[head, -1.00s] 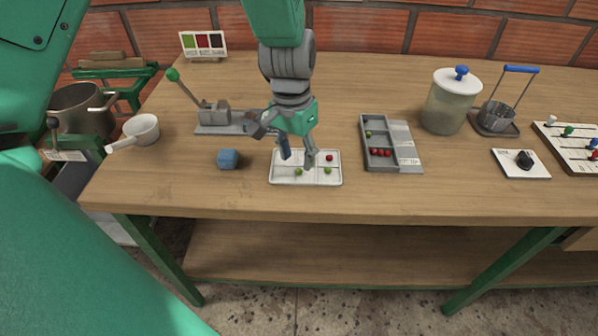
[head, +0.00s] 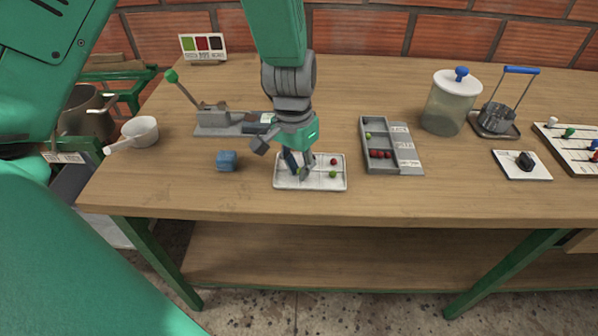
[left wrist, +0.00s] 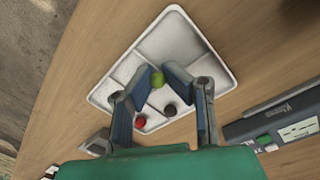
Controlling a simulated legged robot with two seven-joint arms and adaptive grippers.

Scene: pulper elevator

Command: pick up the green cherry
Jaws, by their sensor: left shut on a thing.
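My left gripper (head: 298,174) is down at the white divided tray (head: 318,185), its fingers shut on a green cherry. In the left wrist view, this green cherry (left wrist: 157,79) shows between the fingertips (left wrist: 157,76). A dark cherry (left wrist: 170,109) and a red cherry (left wrist: 139,121) lie in the tray nearer the palm. In the head view, another green cherry (head: 333,174) and a red one (head: 334,161) lie in the right part of the tray. The fingers hide much of the held cherry in the head view. My right gripper is not in view.
A blue cube (head: 227,161) lies left of the tray, and a lever device (head: 215,118) stands behind it. A grey sorting box (head: 404,150) with cherries is on the right. A lidded jar (head: 450,105) stands farther right. The table's front strip is clear.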

